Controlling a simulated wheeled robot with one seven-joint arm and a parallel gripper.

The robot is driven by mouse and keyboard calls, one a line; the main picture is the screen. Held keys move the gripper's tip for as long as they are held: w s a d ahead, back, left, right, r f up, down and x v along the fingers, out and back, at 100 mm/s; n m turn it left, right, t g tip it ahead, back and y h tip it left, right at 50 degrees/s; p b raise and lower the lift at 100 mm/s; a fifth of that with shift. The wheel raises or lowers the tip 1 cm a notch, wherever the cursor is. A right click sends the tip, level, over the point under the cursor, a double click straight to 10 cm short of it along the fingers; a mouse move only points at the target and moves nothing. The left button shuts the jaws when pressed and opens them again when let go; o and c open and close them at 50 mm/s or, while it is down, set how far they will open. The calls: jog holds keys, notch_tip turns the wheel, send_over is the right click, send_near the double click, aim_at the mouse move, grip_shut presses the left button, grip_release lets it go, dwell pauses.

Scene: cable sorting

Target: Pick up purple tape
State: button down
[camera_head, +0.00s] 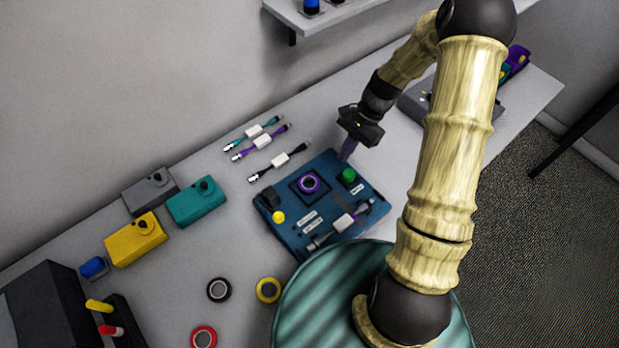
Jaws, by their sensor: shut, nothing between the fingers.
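The exact height of the fingertips above the board is hard to tell.
Short cables (262,141) lie behind the board. Grey, yellow (136,239) and teal boxes (197,202) stand at left. Black (219,290), yellow (268,290) and red tape rolls (203,337) lie in front. A cable (344,222) lies on the board. A shelf (322,14) hangs behind.

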aim_at(305, 188)
jog(key=shift+w+a+f+m+y, duration=0.1)
jog(key=shift+w+f+m+y, duration=0.25)
jog(key=shift+f, duration=0.35)
jog(key=shift+s, duration=0.1)
jog(key=s+a+p, duration=0.1)
jog(key=s+a, duration=0.1)
jog(key=a, duration=0.1)
jog(key=s+a+p, duration=0.1)
jog(key=s+a, duration=0.1)
jog(key=a, duration=0.2)
jog(key=s+a+p, duration=0.1)
jog(key=s+a, duration=0.2)
jog(key=shift+a+r, duration=0.15)
jog(key=shift+d+f, duration=0.2)
jog(key=shift+f, duration=0.75)
jog(key=shift+w, duration=0.1)
